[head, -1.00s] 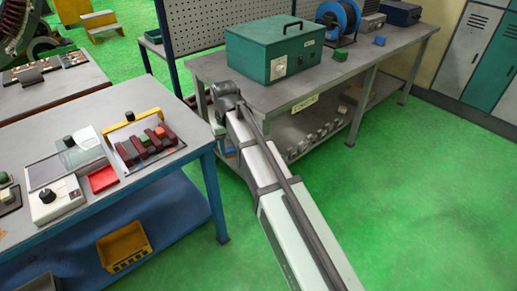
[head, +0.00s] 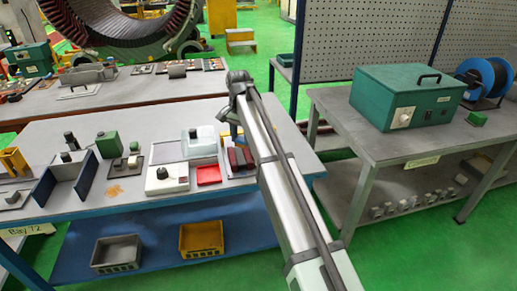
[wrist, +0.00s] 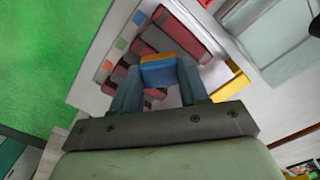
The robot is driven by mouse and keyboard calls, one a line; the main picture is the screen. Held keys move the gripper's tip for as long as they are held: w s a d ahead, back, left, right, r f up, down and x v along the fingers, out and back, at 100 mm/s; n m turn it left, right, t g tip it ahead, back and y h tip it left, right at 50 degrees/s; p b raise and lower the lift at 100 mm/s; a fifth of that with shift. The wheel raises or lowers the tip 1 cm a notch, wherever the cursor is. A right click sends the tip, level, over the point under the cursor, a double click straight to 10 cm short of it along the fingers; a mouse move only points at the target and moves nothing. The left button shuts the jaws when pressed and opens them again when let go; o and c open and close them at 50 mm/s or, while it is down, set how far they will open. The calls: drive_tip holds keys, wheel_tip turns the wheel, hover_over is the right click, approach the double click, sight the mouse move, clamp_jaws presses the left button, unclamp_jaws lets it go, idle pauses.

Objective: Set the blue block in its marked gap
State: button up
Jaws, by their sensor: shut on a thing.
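My gripper (wrist: 160,82) is shut on the blue block (wrist: 158,76), which shows a blue face and an orange band between the fingers in the wrist view. The block is over the tray (wrist: 88,75), which holds several dark red blocks (wrist: 180,32) with grey ends. The held block and fingers hide the tray's middle, so I cannot tell which gap lies beneath. In the head view my gripper (head: 233,118) is above the tray's dark red blocks (head: 240,159), partly hidden by my arm.
A red tray (head: 208,174), a white device with a black knob (head: 167,178) and a clear-lidded box (head: 199,142) stand left of the tray. A yellow bar (wrist: 235,85) borders it in the wrist view. A green case (head: 408,95) sits on the right bench.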

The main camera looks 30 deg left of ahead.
sight(239, 140)
drive_tip(key=shift+w+a+r+m, duration=0.3)
drive_tip(key=shift+a+m, duration=0.25)
drive_tip(key=shift+m, duration=0.25)
drive_tip(key=m, duration=0.2)
drive_tip(key=shift+w+a+r+m, duration=0.1)
drive_tip(key=shift+w+a+m, duration=0.15)
drive_tip(key=shift+a+m, duration=0.15)
drive_tip(key=m, duration=0.2)
drive_tip(key=shift+w+a+m, duration=0.1)
drive_tip(key=shift+m, duration=0.2)
drive_tip(key=m, duration=0.3)
drive_tip(key=shift+f, duration=1.95)
drive_tip(key=shift+f, duration=1.3)
drive_tip(key=o, duration=1.2)
drive_tip(key=shift+c, duration=0.2)
drive_tip(key=shift+o, duration=0.3)
